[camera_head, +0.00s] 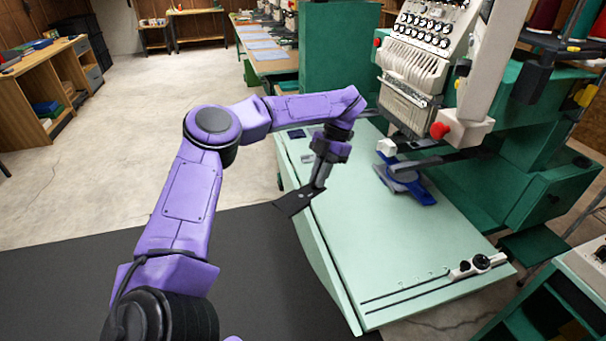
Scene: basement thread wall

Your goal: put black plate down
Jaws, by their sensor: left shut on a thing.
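My left gripper (318,187) hangs down at the left edge of the pale green machine table (390,240). It is shut on the black plate (293,203), a small dark flat piece. The plate is tilted and juts out to the left past the table edge. I cannot tell whether the plate touches the table. My right gripper is not in view.
An embroidery machine head (415,70) stands over the back of the table. A blue hoop piece (408,185) lies under it. A small dark blue piece (296,134) lies at the table's back left corner. The table's front middle is clear.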

